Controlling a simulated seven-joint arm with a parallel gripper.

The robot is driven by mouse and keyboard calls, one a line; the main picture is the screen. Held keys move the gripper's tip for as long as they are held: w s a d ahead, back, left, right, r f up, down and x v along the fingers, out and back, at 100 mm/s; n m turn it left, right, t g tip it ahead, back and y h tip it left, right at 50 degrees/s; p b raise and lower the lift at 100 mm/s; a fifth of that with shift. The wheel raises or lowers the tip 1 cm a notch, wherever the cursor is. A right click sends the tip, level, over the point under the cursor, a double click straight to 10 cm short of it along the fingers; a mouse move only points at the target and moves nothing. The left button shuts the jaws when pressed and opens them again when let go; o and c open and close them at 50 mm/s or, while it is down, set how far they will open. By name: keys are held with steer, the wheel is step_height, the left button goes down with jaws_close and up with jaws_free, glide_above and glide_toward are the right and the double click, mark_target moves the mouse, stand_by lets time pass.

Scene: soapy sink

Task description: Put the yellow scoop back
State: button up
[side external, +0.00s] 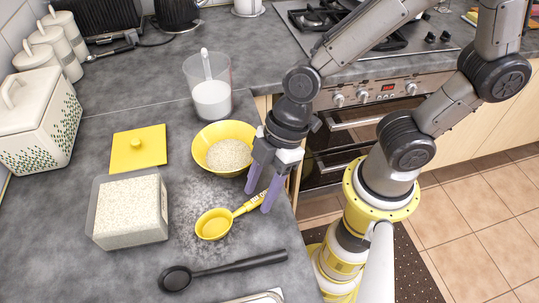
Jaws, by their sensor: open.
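The yellow scoop (214,224) lies on the grey worktop among spilled white powder, with its bowl at the left and its handle slanting up to the right. My gripper (259,200) is open and points down at the handle's end. One purple finger shows on the far side of the handle and the other near its right end. I cannot tell whether either finger touches it. A clear square container (130,243) filled with pale grains stands open left of the scoop. Its likely lid, a yellow square with a knob (138,150), lies flat behind it.
A yellow bowl (205,137) of grains stands just behind the scoop, close to my gripper. A clear cup (211,97) of white powder holds a white utensil. A black spoon (225,268) lies in front. A patterned box (40,120) is at the left. The worktop's edge is at the right.

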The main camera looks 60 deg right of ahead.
steer(key=v, duration=1)
steer(key=s+d+r+m+t+h, duration=0.1)
steer(key=d+r+m+t+h, duration=0.1)
steer(key=d+m, duration=0.4)
steer(key=s+d+r+m+t+h, duration=0.1)
steer(key=d+r+m+t+h, duration=0.1)
steer(key=d+m, duration=0.5)
steer(key=d, duration=0.3)
steer(key=shift+m, duration=0.3)
